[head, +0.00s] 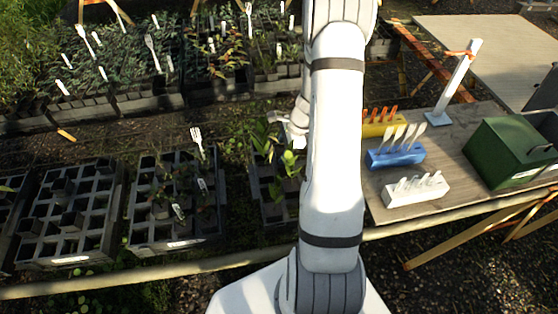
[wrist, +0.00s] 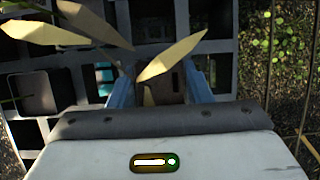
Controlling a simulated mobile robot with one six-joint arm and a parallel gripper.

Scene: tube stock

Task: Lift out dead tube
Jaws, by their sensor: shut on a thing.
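In the wrist view the two blue fingers of my gripper (wrist: 162,88) are shut on a brown tube (wrist: 174,82). Pale yellow-green leaves (wrist: 175,57) spread over it and partly hide it. The tube is among the square cells of a dark grey crate (wrist: 215,20); I cannot tell whether it is clear of its cell. In the head view my gripper (head: 293,131) shows only partly beside my arm, above a crate with green leafy plants (head: 288,163). My arm hides the right side of that crate.
Left stand a crate of plants (head: 178,192) with white labels and a crate with mostly empty cells (head: 70,212). A wooden bench (head: 455,135) at right holds yellow (head: 380,125), blue (head: 395,155) and white (head: 415,190) label holders and a green box (head: 508,150).

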